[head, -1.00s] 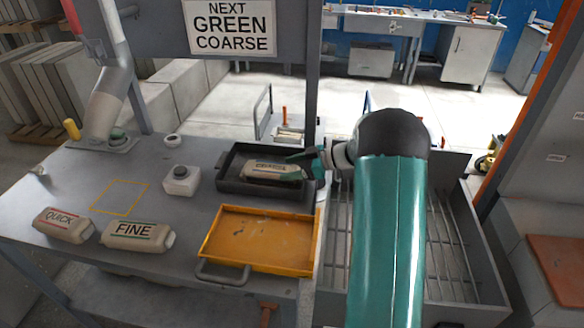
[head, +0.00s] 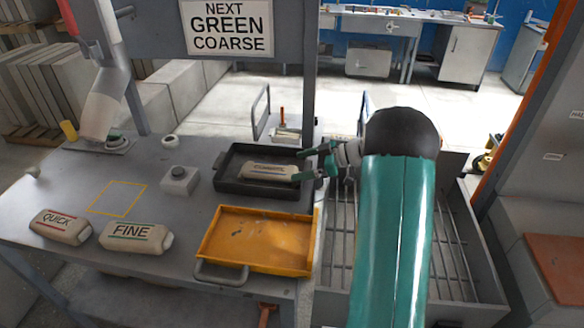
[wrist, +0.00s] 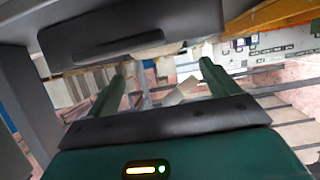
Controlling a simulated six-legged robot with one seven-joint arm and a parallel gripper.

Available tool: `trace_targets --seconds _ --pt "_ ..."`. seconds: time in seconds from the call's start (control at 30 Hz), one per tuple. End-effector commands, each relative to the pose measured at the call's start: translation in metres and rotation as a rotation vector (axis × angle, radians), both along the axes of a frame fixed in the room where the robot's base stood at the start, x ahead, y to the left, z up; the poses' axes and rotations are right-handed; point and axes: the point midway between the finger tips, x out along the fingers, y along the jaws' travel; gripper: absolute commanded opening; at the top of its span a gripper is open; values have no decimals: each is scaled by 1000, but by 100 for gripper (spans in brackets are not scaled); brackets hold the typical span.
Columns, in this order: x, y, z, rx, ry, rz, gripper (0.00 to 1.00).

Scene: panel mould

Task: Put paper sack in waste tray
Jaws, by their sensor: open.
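A pale paper sack (head: 268,172) with a dark label lies flat in the dark tray (head: 228,186) on the bench. The label is too small to read surely. No mark shows which tray is the waste tray. My gripper (head: 298,166) is open at the right end of this sack, above the tray's right side, with no sack held between its fingers. In the wrist view both green fingers (wrist: 160,84) stand wide apart, with a small pale shape between them that I cannot identify.
A yellow tray (head: 208,246) stands in front of the dark one. Sacks marked QUICK (head: 60,226) and FINE (head: 135,236) lie at the front left. A small white box (head: 180,182) stands left of the dark tray. A sign (head: 228,28) reads NEXT GREEN COARSE. A slatted bin (head: 455,250) is at right.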

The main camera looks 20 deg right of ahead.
Motion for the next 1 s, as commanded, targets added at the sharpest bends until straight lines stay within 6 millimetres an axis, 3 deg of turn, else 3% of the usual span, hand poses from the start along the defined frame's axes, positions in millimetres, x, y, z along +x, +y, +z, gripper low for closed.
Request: trace_targets --seconds 0.1,0.3,0.47,0.57,0.67,0.8,0.9,1.0 --pt "-14 -22 11 -2 -1 -3 87" --pt "-32 -49 24 -2 -1 -1 87" --pt "-37 -57 30 -4 -6 -5 87" --pt "-27 -52 45 -30 -51 -44 87" --pt "-4 -41 78 -90 -147 -143 87" --pt "25 -24 143 -189 -301 -367 87" --pt "30 -14 187 -244 -369 -538 87" --pt "22 -5 221 -283 -391 -703 87"
